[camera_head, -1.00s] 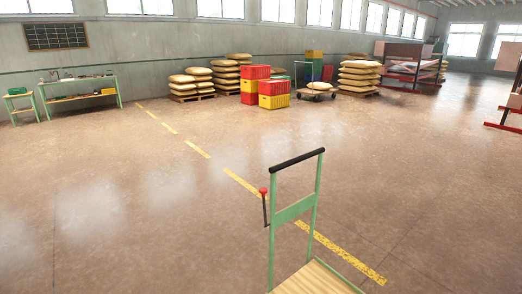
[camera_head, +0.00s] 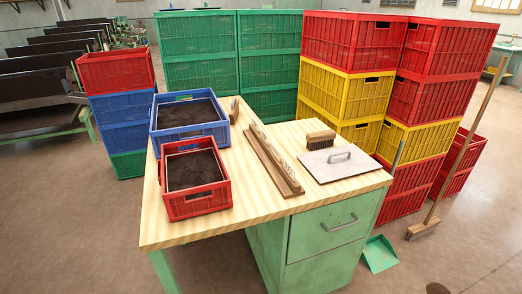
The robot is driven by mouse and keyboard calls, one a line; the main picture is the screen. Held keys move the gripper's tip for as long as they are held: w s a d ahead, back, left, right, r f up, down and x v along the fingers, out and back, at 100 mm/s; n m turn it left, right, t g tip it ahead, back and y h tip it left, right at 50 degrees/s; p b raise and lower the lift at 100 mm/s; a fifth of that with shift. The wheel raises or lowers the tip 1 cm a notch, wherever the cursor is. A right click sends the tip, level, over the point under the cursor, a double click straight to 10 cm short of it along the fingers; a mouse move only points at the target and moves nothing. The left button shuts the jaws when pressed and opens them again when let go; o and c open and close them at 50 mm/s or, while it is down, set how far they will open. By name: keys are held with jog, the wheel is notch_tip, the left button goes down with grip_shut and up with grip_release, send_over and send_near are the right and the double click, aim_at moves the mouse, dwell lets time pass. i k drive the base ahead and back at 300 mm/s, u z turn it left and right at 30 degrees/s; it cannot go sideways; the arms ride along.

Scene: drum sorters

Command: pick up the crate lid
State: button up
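The crate lid (camera_head: 318,163) is a flat pale panel with a grey bow handle (camera_head: 338,154) on top. It lies flat near the right end of the wooden bench top (camera_head: 230,220). A brown brush (camera_head: 320,140) stands right behind it, at its back edge; I cannot tell whether they touch. My gripper is in neither view.
A red crate (camera_head: 194,205) and a blue crate (camera_head: 158,143), both with dark contents, stand on the bench's left. A long wooden rack (camera_head: 262,158) lies mid-bench. Tall crate stacks (camera_head: 352,45) crowd behind. A broom (camera_head: 462,155) and green dustpan (camera_head: 380,254) are at right.

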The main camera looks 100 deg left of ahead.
aim_at(334, 163)
jog(key=u, duration=1.75)
jog(key=i, duration=2.5)
jog(key=u, duration=2.4)
